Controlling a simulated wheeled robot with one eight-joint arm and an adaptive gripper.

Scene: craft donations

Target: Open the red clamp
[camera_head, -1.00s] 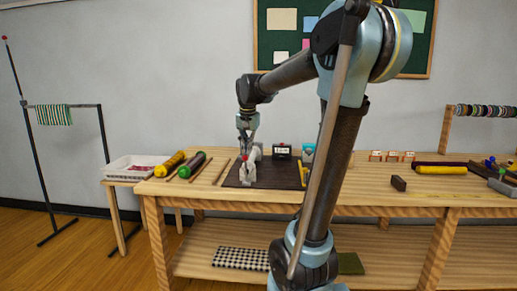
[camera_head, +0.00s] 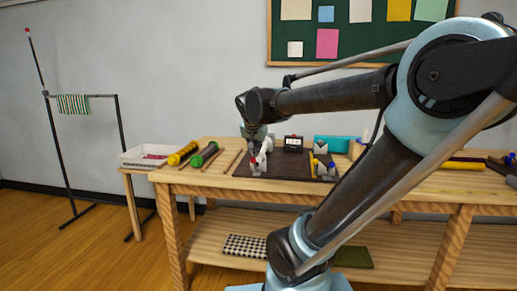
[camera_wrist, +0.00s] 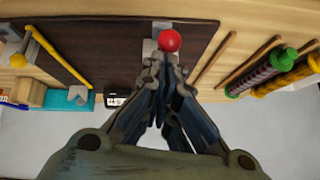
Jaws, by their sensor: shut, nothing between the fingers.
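The red clamp shows as a round red knob (camera_wrist: 169,40) on a pale grey base in the wrist view, by the edge of a dark brown board. In the head view its small red knob (camera_head: 252,163) is at the board's left part, partly hidden by my arm's end. My gripper (camera_wrist: 166,63) is shut and empty, its fingertips just beside the knob; I cannot tell whether they touch it. In the head view my gripper (camera_head: 256,150) is low over the clamp. Whether the clamp is open or closed is not clear.
The dark board (camera_head: 286,171) lies on a wooden table (camera_head: 225,187). A yellow-handled item (camera_head: 321,164) is on its right. A black display box (camera_head: 293,143) and a teal box (camera_head: 331,144) stand behind. Green (camera_head: 204,154) and yellow rolls lie left, near a white tray (camera_head: 146,156).

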